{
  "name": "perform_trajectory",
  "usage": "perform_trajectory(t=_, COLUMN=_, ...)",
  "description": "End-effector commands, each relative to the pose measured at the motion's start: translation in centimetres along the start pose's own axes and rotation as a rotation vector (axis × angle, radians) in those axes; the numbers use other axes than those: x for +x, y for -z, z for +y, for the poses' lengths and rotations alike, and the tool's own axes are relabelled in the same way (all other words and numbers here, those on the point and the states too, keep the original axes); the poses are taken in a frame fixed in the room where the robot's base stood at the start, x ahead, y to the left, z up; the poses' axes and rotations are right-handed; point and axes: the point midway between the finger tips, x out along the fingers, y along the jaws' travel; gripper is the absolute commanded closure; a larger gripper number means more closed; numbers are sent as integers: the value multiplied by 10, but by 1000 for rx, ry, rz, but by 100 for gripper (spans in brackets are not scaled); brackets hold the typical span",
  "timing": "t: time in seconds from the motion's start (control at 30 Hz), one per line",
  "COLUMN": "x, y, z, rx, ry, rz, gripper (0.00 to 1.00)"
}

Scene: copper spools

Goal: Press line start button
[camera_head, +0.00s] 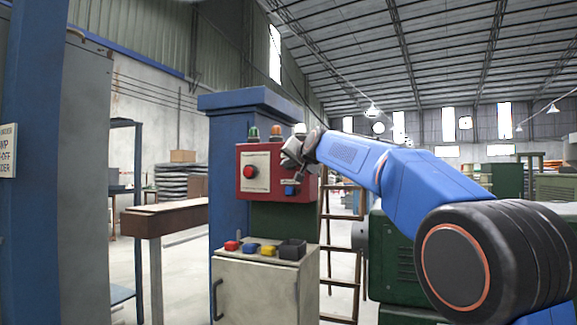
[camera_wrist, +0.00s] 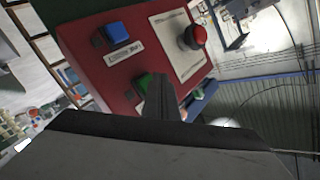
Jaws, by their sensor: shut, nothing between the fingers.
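A red control box (camera_head: 270,160) is mounted on a blue column; it also fills the upper middle of the wrist view (camera_wrist: 85,50). It carries a red mushroom button (camera_wrist: 192,37) on a pale plate, a blue button (camera_wrist: 117,32) with a white label beside it, and a green button (camera_wrist: 144,82). The label text is too blurred to read surely. My gripper (camera_head: 292,160) is at the box's upper right. In the wrist view its shut, empty fingers (camera_wrist: 162,88) overlap the green button's edge. Whether they touch it I cannot tell.
Below the box, a pale cabinet (camera_head: 255,290) carries red, blue and yellow small items and a dark open bin (camera_head: 292,249). Signal lamps (camera_head: 276,132) stand above the box. A brown-topped bench (camera_head: 165,217) is at left, a ladder-like frame (camera_head: 342,250) at right.

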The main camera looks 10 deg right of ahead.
Motion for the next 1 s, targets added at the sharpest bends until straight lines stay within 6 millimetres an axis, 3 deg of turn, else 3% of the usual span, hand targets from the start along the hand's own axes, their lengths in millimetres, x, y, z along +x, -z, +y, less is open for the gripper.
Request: perform_trajectory(t=1.0, x=8, y=6, z=5, rx=0, ry=0, rz=0, gripper=100)
